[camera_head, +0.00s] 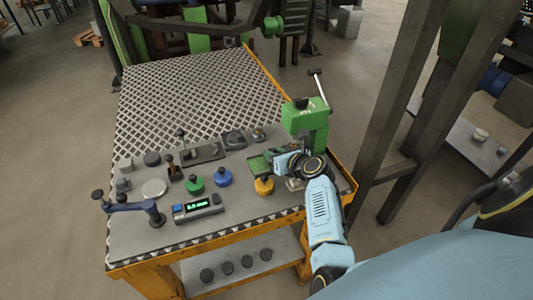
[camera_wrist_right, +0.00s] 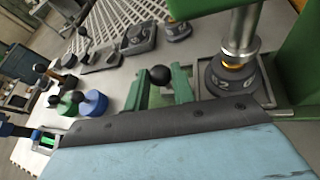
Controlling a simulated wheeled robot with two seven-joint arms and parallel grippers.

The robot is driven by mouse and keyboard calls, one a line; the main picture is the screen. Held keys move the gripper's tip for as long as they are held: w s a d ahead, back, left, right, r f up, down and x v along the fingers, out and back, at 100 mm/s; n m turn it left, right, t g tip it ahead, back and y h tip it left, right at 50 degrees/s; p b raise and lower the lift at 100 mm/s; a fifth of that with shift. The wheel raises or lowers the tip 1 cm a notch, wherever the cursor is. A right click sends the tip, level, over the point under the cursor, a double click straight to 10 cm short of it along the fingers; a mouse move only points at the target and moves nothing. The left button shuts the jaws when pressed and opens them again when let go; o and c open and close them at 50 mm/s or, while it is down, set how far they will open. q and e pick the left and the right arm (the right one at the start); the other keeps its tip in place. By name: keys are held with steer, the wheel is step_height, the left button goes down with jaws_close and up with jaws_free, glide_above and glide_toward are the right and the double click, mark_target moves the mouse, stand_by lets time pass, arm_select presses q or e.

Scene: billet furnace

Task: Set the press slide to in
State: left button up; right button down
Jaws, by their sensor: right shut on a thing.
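The green press (camera_head: 305,117) stands at the right side of the table, with its lever raised. The press slide has green rails (camera_head: 259,164) that stick out to the left of the press. In the right wrist view the green rails (camera_wrist_right: 183,84) flank a black ball knob (camera_wrist_right: 160,75). A dark round puck (camera_wrist_right: 222,84) sits in a metal frame directly under the press ram (camera_wrist_right: 242,35). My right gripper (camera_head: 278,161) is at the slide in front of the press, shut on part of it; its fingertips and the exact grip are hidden. My left gripper is not in view.
A yellow knobbed piece (camera_head: 264,186) stands close to my right gripper. Blue (camera_head: 223,178) and green (camera_head: 194,185) ones are farther left. A digital readout (camera_head: 198,207) and a blue clamp-like tool (camera_head: 130,205) lie near the front. The patterned back of the table is clear.

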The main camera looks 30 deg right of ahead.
steer(key=shift+s+d, duration=0.1)
steer(key=shift+d, duration=0.4)
steer(key=c, duration=1.2)
jaws_free()
steer(key=shift+d, duration=0.1)
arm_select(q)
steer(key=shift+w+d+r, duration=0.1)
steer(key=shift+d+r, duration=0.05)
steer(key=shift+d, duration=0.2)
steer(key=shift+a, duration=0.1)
arm_select(e)
steer(key=shift+s, duration=0.15)
steer(key=shift+s+r, duration=0.15)
steer(key=shift+s, duration=0.1)
arm_select(q)
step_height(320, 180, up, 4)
steer(key=p, duration=0.3)
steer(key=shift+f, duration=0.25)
arm_select(e)
steer(key=v, duration=1.2)
steer(key=shift+s+r, duration=0.1)
steer(key=shift+s, duration=0.2)
